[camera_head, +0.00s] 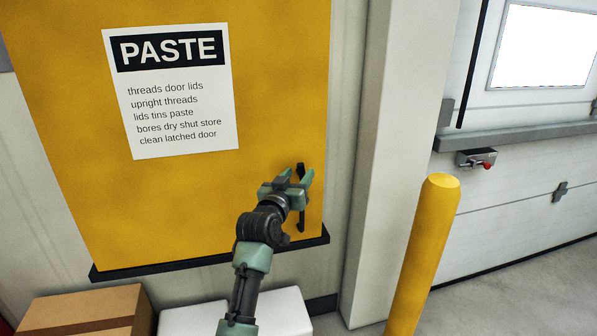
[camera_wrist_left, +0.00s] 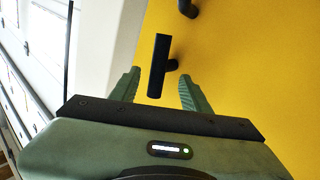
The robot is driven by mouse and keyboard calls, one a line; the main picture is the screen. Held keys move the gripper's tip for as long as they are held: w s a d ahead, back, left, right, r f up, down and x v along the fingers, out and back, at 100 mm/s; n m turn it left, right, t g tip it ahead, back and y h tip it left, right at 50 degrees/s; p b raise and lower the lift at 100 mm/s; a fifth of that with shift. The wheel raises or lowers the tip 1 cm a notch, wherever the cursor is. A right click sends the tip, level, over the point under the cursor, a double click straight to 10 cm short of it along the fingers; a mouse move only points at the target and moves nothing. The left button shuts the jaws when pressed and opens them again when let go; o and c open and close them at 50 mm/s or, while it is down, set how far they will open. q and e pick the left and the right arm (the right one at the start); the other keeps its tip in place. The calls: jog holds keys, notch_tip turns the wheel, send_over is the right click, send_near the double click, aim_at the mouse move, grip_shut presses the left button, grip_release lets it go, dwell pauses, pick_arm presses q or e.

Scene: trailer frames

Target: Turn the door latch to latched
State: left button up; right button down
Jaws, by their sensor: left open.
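The yellow cabinet door (camera_head: 270,100) carries a small black latch (camera_head: 300,169) near its right edge. In the left wrist view the latch (camera_wrist_left: 158,66) is a short black bar on a stem, standing roughly upright. A black pull handle (camera_head: 301,217) is below the latch, partly behind my gripper; its end shows at the top of the wrist view (camera_wrist_left: 187,8). My left gripper (camera_head: 298,174) is open, its green fingers on either side of the latch bar, with gaps visible in the wrist view (camera_wrist_left: 159,80). My right gripper is out of view.
A white PASTE sign (camera_head: 172,91) is on the door. A dark ledge (camera_head: 200,260) runs under it. Cardboard (camera_head: 85,310) and white boxes (camera_head: 285,312) stand below. A pale pillar (camera_head: 385,150) and yellow bollard (camera_head: 424,255) stand to the right.

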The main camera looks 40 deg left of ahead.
pick_arm(q)
jog(key=shift+w, duration=0.3)
grip_shut()
jog(key=shift+a+f+n+t+b, duration=0.1)
jog(key=shift+f+n+t+b, duration=0.2)
jog(key=shift+n+b, duration=0.35)
jog(key=shift+f+n+y+b, duration=0.35)
jog(key=shift+n+y+b, duration=1.7)
jog(key=shift+n+b, duration=1.05)
jog(key=shift+f+n+y+b, duration=0.35)
jog(key=shift+n+y+b, duration=2)
jog(key=shift+n, duration=1.2)
jog(key=shift+f+n+y+b, duration=0.35)
jog(key=shift+n+y+b, duration=1.45)
jog(key=shift+n+b, duration=1.4)
jog(key=shift+s+n, duration=0.1)
jog(key=shift+n, duration=0.2)
